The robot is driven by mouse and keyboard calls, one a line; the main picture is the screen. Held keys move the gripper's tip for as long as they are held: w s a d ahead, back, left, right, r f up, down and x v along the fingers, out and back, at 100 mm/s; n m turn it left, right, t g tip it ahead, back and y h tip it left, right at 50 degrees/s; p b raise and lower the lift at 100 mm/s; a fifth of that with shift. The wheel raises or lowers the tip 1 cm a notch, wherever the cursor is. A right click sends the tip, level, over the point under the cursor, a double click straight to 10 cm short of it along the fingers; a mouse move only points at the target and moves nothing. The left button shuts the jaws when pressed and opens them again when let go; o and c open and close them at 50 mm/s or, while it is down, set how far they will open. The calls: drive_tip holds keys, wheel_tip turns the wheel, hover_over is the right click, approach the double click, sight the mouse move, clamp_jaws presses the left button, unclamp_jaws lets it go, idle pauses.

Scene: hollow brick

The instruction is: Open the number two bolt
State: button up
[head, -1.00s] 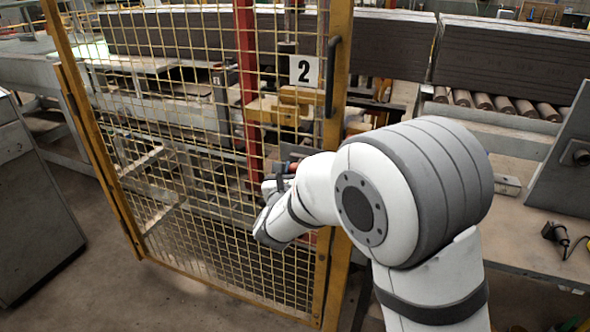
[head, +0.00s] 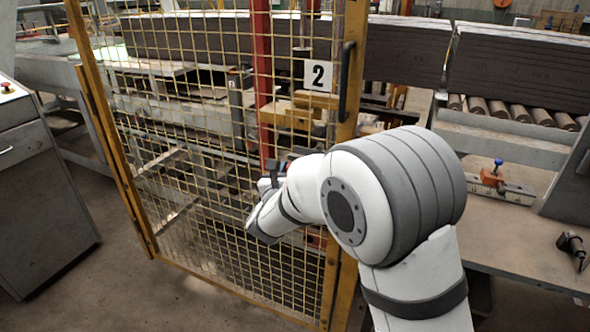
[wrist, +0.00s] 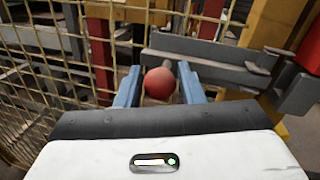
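The number two gate is a yellow mesh panel in a yellow frame, with a white "2" sign (head: 318,75) and a dark handle (head: 346,82) at its upper right. The bolt's red ball knob (wrist: 160,83) shows in the wrist view, with a grey metal bar (wrist: 215,62) behind it. My gripper (wrist: 159,82) has its two blue fingers on either side of the knob, with narrow gaps that look clear of it. In the head view my gripper (head: 270,180) is at the gate's right side, and my arm hides most of the bolt.
A grey cabinet (head: 40,190) stands at the left. A bench (head: 510,235) at the right carries a blue-knobbed red fitting (head: 495,175) and a dark tool (head: 572,246). Brick stacks (head: 520,65) and rollers lie behind. Bare floor (head: 150,295) is in front of the gate.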

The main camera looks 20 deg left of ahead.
drive_tip(key=shift+o, duration=1.4)
drive_tip(key=shift+d, duration=0.1)
drive_tip(key=s, duration=0.7)
drive_tip(key=shift+s+d+b, duration=0.2)
drive_tip(key=shift+s+b, duration=0.2)
